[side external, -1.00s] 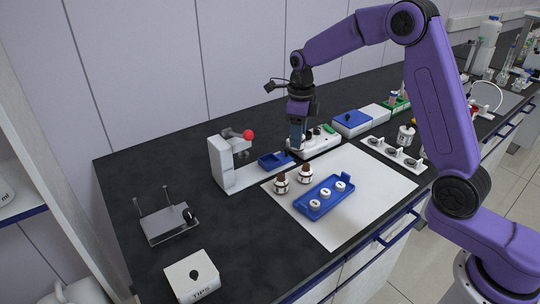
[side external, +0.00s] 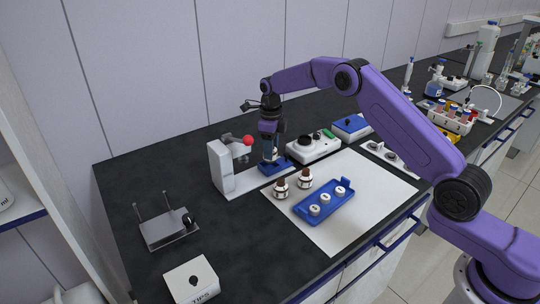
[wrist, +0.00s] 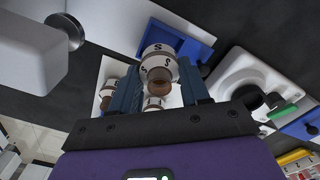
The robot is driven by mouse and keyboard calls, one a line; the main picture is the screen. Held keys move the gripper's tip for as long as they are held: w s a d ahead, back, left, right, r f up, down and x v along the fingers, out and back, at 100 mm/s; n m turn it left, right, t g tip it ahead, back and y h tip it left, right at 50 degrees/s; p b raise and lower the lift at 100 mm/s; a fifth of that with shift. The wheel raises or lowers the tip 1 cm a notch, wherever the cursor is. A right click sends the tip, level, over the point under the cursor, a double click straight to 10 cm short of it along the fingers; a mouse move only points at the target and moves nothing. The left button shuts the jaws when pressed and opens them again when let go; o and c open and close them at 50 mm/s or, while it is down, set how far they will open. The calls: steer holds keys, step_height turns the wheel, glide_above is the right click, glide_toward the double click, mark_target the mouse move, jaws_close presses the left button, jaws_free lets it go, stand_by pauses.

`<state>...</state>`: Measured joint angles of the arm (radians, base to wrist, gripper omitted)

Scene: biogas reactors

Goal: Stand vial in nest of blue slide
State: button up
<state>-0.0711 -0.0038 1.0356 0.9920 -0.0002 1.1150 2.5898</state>
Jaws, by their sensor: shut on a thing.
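A brown vial with a white band marked S (wrist: 160,62) is held between the two blue fingers of my gripper (wrist: 160,92). In the side view my gripper (side external: 270,158) points down at the blue slide (side external: 284,168), close above or in it; the fingers hide the vial and most of the slide. In the wrist view part of the blue slide (wrist: 204,50) shows beyond the vial. I cannot tell whether the vial touches the nest.
A white press with a red knob (side external: 248,140) stands just left of my gripper. A white device (side external: 318,147) stands to the right. Two brown vials (side external: 281,190) and a blue tray with white round pieces (side external: 325,203) are in front on a white mat (side external: 385,195).

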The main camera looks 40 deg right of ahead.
steer(key=shift+w+f, duration=0.25)
steer(key=shift+f, duration=1.5)
steer(key=shift+f, duration=0.15)
steer(key=o, duration=1.1)
